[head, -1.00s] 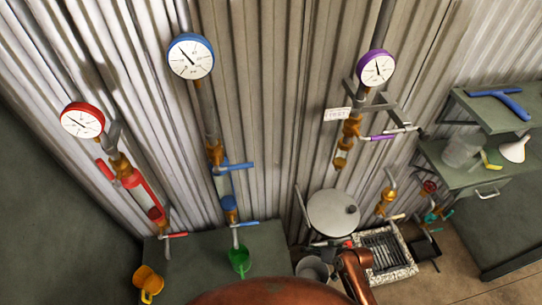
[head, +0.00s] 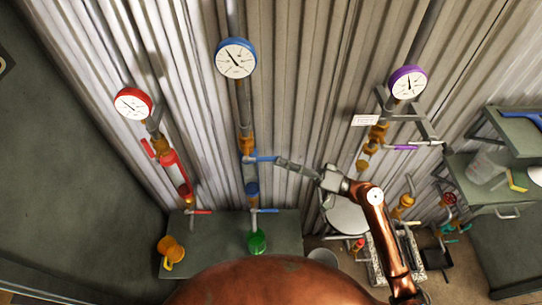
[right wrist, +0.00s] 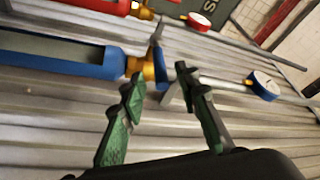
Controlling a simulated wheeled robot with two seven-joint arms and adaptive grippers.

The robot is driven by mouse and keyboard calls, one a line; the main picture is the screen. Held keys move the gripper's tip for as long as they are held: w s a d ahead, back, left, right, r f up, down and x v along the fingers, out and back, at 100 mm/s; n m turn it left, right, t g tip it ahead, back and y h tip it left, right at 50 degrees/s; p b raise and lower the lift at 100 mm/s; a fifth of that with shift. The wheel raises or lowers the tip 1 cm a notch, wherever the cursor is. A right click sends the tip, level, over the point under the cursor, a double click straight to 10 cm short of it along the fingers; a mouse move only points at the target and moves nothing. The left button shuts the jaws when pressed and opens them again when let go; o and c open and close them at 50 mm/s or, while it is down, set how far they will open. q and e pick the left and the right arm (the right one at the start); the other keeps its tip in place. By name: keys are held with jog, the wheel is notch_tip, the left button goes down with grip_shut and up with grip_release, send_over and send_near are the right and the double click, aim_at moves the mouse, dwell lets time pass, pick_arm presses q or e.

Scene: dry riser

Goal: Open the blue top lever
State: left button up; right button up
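The blue top lever (head: 263,159) sticks out to the right from a brass valve (head: 246,143) on the middle pipe, above the clear blue-ended tube. My right gripper (head: 283,163) is just right of the lever's free end, reaching towards it from the right. In the right wrist view the gripper (right wrist: 162,88) has its two green fingers spread apart. A short blue part of the lever (right wrist: 161,84) shows between and beyond the fingertips; contact cannot be told. My left gripper is not in view.
A lower blue lever (head: 266,211) sits below on the same pipe. The blue gauge (head: 236,58) is above. The red gauge pipe (head: 168,158) stands left and the purple gauge (head: 408,83) right. A green cup (head: 257,242) is on the bench (head: 290,228) below.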

aim_at(271, 157)
jog(key=shift+p+x, duration=0.65)
jog(key=shift+x, duration=1.6)
grip_shut()
